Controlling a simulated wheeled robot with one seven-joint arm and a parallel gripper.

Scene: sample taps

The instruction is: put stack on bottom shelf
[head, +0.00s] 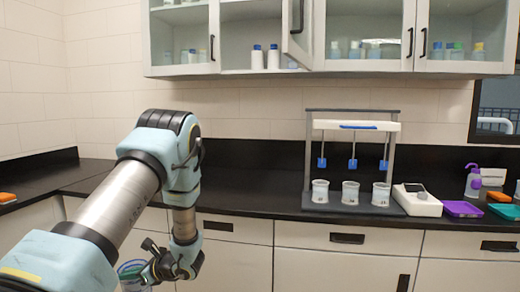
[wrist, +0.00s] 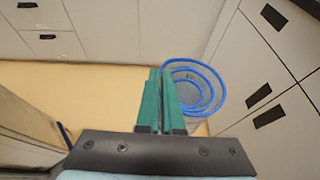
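The stack looks like nested clear containers with blue rims (wrist: 205,76), seen from above in the wrist view, and it hangs low in front of the base cabinets in the head view (head: 131,268). My gripper (wrist: 163,72) has green fingers nearly together, with the near wall of the stack pinched between the tips. The stack's lower part is cut off by the head view's bottom edge. Which shelf is meant cannot be told.
A wall cabinet door (head: 298,30) stands ajar. The black counter (head: 250,190) carries a rack with several beakers (head: 350,192), a white device (head: 417,199) and a purple tray (head: 463,209). The counter left of the rack is clear. Tan floor (wrist: 100,85) lies below my gripper.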

